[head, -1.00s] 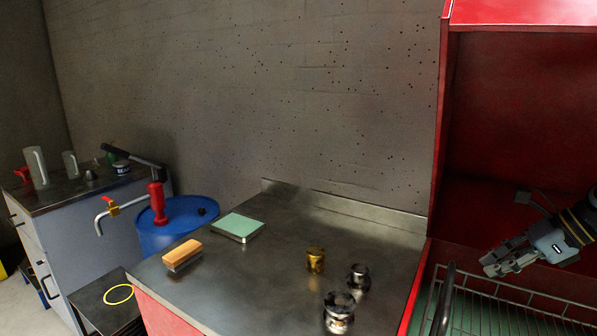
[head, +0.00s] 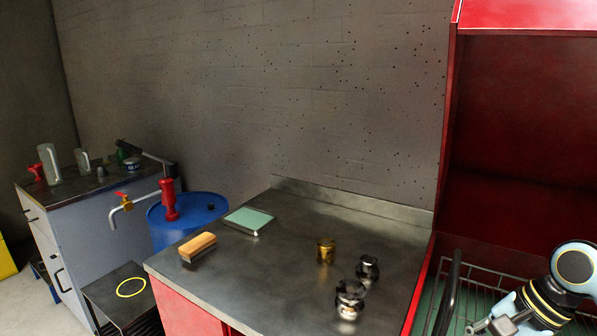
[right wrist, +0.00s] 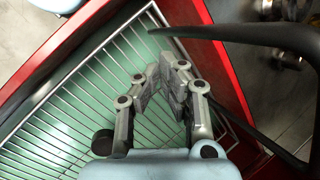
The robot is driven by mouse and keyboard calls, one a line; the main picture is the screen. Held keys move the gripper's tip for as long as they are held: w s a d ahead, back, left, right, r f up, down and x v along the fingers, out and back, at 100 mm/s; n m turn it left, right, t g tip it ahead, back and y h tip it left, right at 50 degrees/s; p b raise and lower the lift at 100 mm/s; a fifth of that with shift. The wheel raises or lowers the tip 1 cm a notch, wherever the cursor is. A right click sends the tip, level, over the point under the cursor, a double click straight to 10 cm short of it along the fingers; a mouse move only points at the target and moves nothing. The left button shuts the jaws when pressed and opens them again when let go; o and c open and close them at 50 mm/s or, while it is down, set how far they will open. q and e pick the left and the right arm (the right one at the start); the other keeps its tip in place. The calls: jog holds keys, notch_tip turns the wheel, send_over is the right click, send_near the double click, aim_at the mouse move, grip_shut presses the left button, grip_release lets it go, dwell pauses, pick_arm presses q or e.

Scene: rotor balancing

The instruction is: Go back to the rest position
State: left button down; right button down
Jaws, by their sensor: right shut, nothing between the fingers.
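My right gripper (head: 490,326) is at the lower right of the head view, low in front of the red cabinet (head: 530,130) and over its wire rack (head: 484,277). In the right wrist view the right gripper (right wrist: 168,72) has its fingers together, shut and empty, above the wire rack (right wrist: 60,112) and the green surface under it. A black curved bar (right wrist: 235,32) passes close to the fingertips in that view. My left gripper is in neither view.
A steel-topped bench (head: 260,275) holds a wooden-backed brush (head: 197,246), a green-topped plate (head: 249,221), a brass weight (head: 325,250) and two dark metal pieces (head: 350,298). A blue drum (head: 205,207) with a red pump stands behind. A yellow ring (head: 131,287) lies on a low dark stand.

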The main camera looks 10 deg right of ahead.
jog(key=s+a+n+h, duration=0.2)
jog(key=s+a+n, duration=0.4)
jog(key=s+n, duration=0.2)
jog(key=s+r+n+t+h, duration=0.1)
jog(key=s+r+n+h, duration=0.2)
jog(key=s+r+n, duration=0.5)
notch_tip(320, 180, down, 36)
jog(key=s+d+m+g+b, duration=0.1)
jog(key=s+d+b, duration=0.15)
jog(key=b, duration=0.65)
jog(key=s+f+b, duration=0.3)
jog(key=s+f, duration=0.6)
jog(key=f, duration=0.2)
jog(key=s+f+g+b, duration=0.1)
jog(key=s+f+b, duration=0.2)
jog(key=s+f, duration=0.6)
notch_tip(320, 180, down, 3)
jog(key=shift+s+d+f+g+b, duration=0.2)
jog(key=shift+s+d+g+b, duration=0.1)
jog(key=shift+s+d+b, duration=0.1)
